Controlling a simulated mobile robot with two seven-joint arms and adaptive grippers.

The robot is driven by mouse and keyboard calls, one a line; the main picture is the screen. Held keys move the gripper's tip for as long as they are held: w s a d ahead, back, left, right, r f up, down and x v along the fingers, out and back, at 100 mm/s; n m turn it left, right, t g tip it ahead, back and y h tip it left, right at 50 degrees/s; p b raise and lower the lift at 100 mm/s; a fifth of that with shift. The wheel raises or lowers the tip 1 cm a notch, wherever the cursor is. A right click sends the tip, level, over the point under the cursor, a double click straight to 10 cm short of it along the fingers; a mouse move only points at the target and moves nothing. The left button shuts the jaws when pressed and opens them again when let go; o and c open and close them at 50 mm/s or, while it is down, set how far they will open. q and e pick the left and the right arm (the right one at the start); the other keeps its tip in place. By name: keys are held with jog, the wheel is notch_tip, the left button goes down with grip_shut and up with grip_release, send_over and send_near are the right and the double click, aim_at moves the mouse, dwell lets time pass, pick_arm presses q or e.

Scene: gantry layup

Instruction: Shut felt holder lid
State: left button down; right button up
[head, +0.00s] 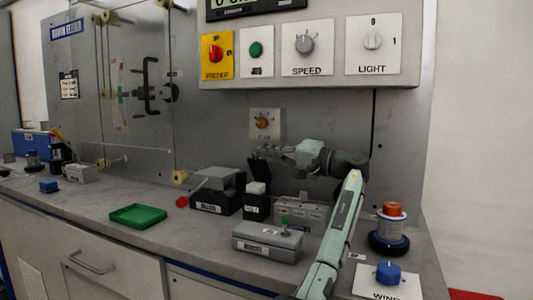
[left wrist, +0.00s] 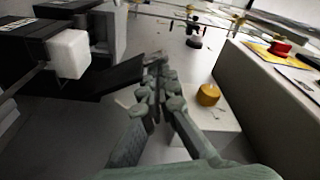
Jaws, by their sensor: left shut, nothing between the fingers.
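The felt holder (head: 256,207) is a small black box on the bench with a white felt block (head: 256,187) standing out of its top. The white block also shows at the upper left of the left wrist view (left wrist: 68,53). A dark flat flap (left wrist: 112,79), which looks like the raised lid, reaches from the holder towards my fingertips. I cannot tell whether they touch. My left gripper (head: 260,153) is shut and empty, above and behind the holder near the back panel. Its closed fingers also show in the left wrist view (left wrist: 158,68). My right gripper is not in view.
A grey-topped black box (head: 216,190) stands left of the holder, and grey boxes (head: 268,243) stand in front and right. A green tray (head: 138,215) lies left. A yellow knob (head: 263,122) sits on the panel above my gripper. A wire spool (head: 389,230) stands right.

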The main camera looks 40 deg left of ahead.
pick_arm(q)
jog(key=shift+s+f, duration=0.1)
jog(key=shift+s, duration=0.15)
jog(key=shift+d, duration=0.1)
dwell(0.4)
notch_tip(320, 180, up, 10)
jog(key=shift+f, duration=0.1)
dwell(0.4)
